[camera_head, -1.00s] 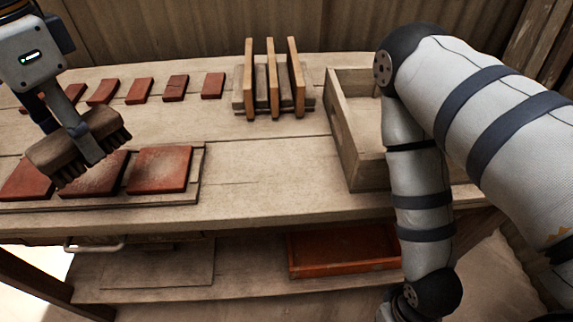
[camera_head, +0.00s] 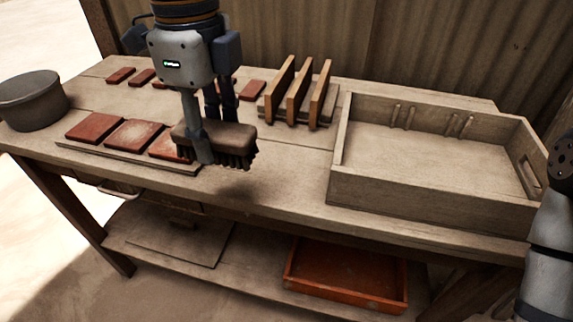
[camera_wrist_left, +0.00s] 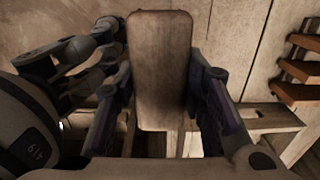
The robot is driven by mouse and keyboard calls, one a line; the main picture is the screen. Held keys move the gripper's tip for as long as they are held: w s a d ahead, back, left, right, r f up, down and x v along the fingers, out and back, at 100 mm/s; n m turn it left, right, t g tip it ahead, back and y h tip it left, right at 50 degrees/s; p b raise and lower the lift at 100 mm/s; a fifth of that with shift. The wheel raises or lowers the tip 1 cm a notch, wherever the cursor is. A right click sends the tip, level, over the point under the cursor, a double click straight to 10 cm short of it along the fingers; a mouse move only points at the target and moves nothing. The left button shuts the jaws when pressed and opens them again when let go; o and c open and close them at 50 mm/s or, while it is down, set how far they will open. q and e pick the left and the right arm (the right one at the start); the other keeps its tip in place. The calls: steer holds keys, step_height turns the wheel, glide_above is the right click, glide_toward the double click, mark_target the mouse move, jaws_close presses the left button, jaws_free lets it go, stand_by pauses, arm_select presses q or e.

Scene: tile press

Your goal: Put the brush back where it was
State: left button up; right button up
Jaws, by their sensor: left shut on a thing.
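The brush (camera_head: 228,138) has a brown wooden back and dark bristles facing down. My left gripper (camera_head: 208,148) is shut on it and holds it above the table, just right of the board with the larger red tiles. In the left wrist view the brush's wooden back (camera_wrist_left: 160,70) sits between the two fingers of the left gripper (camera_wrist_left: 163,112). A dark shadow lies on the table below the bristles. My right arm shows only in part at the right edge, and its gripper is out of view.
Larger red tiles (camera_head: 133,134) lie on a board (camera_head: 130,163). Smaller tiles (camera_head: 120,75) line the back. A rack with upright wooden slats (camera_head: 298,95) stands behind. An empty wooden tray (camera_head: 430,155) is right, a round dark pot (camera_head: 30,100) left. An orange tray (camera_head: 345,275) is on the lower shelf.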

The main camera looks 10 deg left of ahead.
arm_select(q)
steer(key=w+d+f, duration=0.2)
steer(key=w+f, duration=0.1)
steer(key=w, duration=0.3)
steer(key=b, duration=0.1)
glide_above(273, 169)
steer(key=f, duration=0.5)
steer(key=shift+s+a+f, duration=0.15)
steer(key=shift+s+f, duration=0.1)
steer(key=shift+s, duration=0.05)
steer(key=shift+w+d+f, duration=0.1)
steer(key=shift+w+f, duration=0.05)
steer(key=shift+f, duration=0.75)
steer(key=shift+w+d+f, duration=0.1)
steer(key=shift+w+f, duration=0.05)
steer(key=shift+f, duration=0.7)
arm_select(e)
steer(key=shift+s+f+g, duration=0.4)
steer(key=shift+s+f, duration=0.5)
steer(key=shift+f, duration=0.05)
arm_select(q)
steer(key=shift+f, duration=0.15)
steer(key=o, duration=1.1)
step_height(273, 169, up, 12)
arm_select(e)
steer(key=shift+w+r, duration=0.1)
